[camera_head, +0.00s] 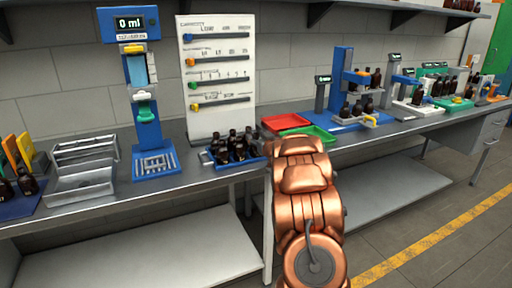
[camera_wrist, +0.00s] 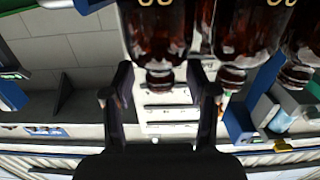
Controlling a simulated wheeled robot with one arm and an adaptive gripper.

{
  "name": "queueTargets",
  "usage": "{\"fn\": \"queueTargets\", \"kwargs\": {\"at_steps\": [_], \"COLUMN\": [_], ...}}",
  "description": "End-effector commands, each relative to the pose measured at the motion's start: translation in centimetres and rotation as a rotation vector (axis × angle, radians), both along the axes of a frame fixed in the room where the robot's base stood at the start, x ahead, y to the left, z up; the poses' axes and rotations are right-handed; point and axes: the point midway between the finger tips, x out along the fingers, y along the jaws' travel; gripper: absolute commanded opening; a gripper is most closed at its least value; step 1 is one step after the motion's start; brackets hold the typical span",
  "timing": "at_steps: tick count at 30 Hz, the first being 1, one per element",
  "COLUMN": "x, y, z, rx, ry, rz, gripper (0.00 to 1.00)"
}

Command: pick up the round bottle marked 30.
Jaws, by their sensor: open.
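Several dark amber bottles (camera_head: 235,150) stand close together in a blue tray (camera_head: 206,160) on the bench. The wrist view is upside down and shows bottles from close by, necks pointing down in the picture. One amber bottle (camera_wrist: 158,35) lies ahead between the fingers of my gripper (camera_wrist: 159,80). A second bottle (camera_wrist: 246,35) is just right of it. Yellowish marks on both are cut off by the top edge, so I cannot read a 30. My gripper is open, with no bottle held. In the head view my copper arm hides the gripper.
A red tray (camera_head: 285,122) and a green tray (camera_head: 318,133) lie right of the bottles. A white slider panel (camera_head: 216,115) stands behind them. A blue dispenser (camera_head: 153,161) and metal bins (camera_head: 82,187) are to the left. Another amber bottle (camera_wrist: 303,35) crowds the wrist view's right side.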

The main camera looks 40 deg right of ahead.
Motion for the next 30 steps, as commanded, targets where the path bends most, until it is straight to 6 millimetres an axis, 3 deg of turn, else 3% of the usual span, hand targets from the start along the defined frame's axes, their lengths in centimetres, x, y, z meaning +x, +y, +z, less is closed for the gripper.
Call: {"fn": "queueTargets", "kwargs": {"at_steps": [11, 27, 30], "x": [0.90, 0.88, 0.88], "y": [-0.27, -0.29, -0.29], "z": [-0.06, -0.08, -0.08], "rx": [0.001, 0.001, 0.001], "ry": [0.000, 0.001, 0.001], "rz": [0.000, 0.000, 0.000], "gripper": [0.58, 0.01, 0.00]}}
